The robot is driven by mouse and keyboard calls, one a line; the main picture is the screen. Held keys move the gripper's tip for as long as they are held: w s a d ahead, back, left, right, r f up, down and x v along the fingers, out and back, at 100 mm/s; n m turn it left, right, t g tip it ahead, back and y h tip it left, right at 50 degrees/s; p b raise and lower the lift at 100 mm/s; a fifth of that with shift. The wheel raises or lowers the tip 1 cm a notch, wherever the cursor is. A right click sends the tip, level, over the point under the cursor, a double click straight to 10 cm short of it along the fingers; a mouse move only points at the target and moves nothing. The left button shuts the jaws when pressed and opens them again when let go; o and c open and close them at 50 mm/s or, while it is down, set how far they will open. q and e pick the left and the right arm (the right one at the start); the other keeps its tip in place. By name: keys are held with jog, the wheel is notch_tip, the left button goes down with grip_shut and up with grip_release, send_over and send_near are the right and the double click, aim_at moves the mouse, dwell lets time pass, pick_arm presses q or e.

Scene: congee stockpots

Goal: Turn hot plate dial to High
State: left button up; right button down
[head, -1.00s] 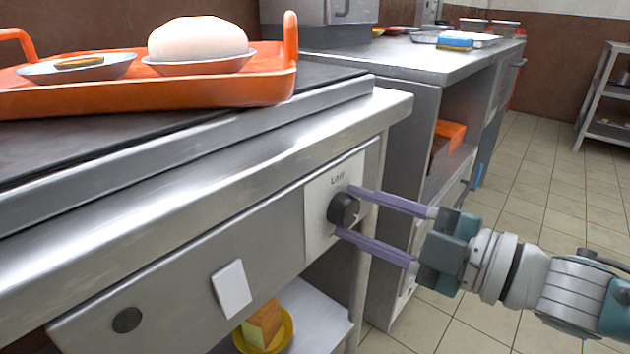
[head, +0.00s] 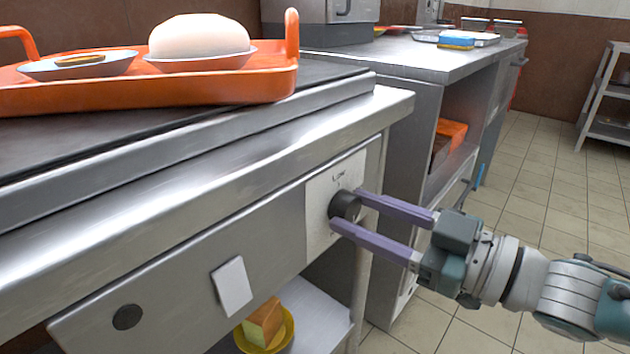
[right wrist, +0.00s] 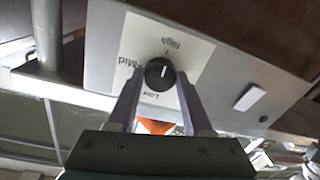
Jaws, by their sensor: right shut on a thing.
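The black hot plate dial (head: 345,205) sits on a pale label plate (head: 320,230) on the counter's steel front. It also shows in the right wrist view (right wrist: 160,75), where the label reads High above it, Mid to the left and Low below. A white line on its face runs roughly up and down there, on the side towards High. My right gripper (head: 347,208) has its two purple fingers either side of the dial, shut on it. The fingers partly cover the dial in the head view. My left gripper is not in view.
An orange tray (head: 200,92) with dishes stands on the dark hot plate top above. A white card (head: 231,286) and a dark round spot (head: 127,317) are on the front panel. A yellow bowl (head: 282,335) sits on the shelf below. Tiled floor is free at the right.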

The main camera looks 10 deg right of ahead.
jog(key=shift+m, duration=0.4)
jog(key=shift+c, duration=1.6)
grip_release()
jog(key=p+v, duration=0.2)
jog(key=v, duration=0.8)
